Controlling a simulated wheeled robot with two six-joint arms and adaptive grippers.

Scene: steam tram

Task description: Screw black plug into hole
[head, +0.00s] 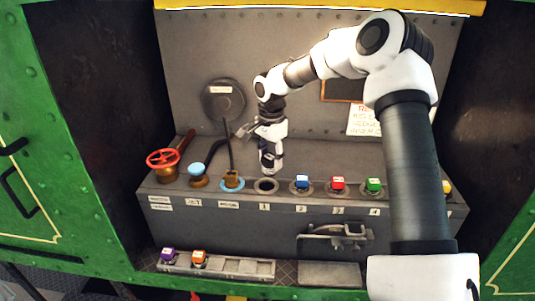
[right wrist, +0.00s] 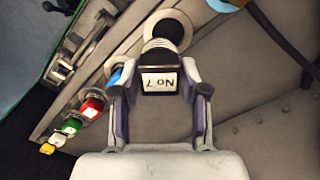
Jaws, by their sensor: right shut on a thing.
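The black plug (right wrist: 158,80), with a white label reading "No 7", is between the fingers of my right gripper (right wrist: 160,92) in the right wrist view. The right gripper (head: 269,168) is shut on it and points down just above the ringed hole (head: 266,185) over label 1 in the head view. The plug's far end lines up with the pale ring of the hole (right wrist: 181,28) in the wrist view. I cannot tell whether its tip is inside the hole. The plug is mostly hidden by the fingers in the head view. My left gripper is not in view.
Blue (head: 302,182), red (head: 338,183) and green (head: 374,185) plugs stand in holes to the right. A lever (head: 231,180) and a red valve wheel (head: 163,158) are on the left. Purple (head: 168,256) and orange (head: 199,258) plugs sit in the lower rack (head: 240,267).

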